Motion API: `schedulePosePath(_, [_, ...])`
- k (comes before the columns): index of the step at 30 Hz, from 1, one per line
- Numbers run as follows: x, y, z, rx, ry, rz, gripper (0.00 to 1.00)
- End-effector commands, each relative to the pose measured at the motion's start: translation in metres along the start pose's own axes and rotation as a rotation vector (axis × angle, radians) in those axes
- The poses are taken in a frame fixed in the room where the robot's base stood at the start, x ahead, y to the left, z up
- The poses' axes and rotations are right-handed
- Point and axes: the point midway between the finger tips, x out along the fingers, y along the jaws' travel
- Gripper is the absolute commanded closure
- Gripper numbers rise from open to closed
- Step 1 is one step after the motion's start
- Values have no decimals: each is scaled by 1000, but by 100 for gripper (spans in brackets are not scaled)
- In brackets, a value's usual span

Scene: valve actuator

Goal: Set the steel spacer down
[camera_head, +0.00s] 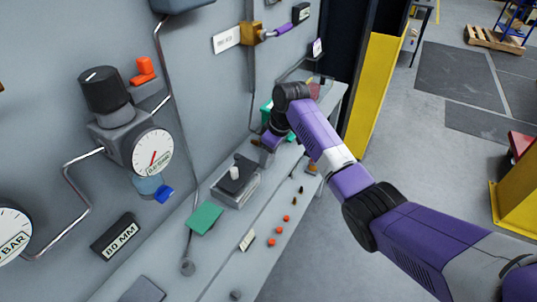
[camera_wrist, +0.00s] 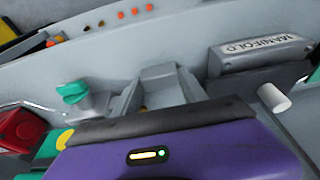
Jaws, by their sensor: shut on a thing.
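My gripper (camera_head: 262,149) is at the far end of the shelf along the grey panel, beyond the manifold block. In the wrist view my gripper's grey fingers (camera_wrist: 160,90) stick out past the purple hand. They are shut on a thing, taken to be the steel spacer.
The manifold block (camera_head: 236,185) with a white peg (camera_head: 234,173) stands on the shelf (camera_head: 205,255) near the gripper. A green plate (camera_head: 205,218) lies nearer. A teal valve handle (camera_wrist: 73,92) and a red part (camera_wrist: 22,130) are left of the fingers. Several orange buttons line the shelf.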

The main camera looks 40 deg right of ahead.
Motion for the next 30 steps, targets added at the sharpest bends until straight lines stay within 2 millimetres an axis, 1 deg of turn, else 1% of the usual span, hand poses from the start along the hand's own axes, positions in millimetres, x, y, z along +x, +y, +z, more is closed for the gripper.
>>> schedulePosePath(4, [-1, 0, -1, 0, 2, 1, 100])
schedulePosePath(8, [2, 0, 0, 0, 1, 1, 100])
schedulePosePath(9, [2, 0, 0, 1, 0, 0, 43])
schedulePosePath(11, [2, 0, 0, 1, 0, 0, 31])
schedulePosePath(12, [2, 0, 0, 1, 0, 0, 29])
schedulePosePath(20, [2, 0, 0, 0, 1, 0, 29])
schedulePosePath(23, [-2, 0, -1, 0, 1, 1, 29])
schedulePosePath(26, [-12, 1, -1, 0, 3, 1, 29])
schedulePosePath(30, [-38, 1, -1, 1, 6, 3, 29])
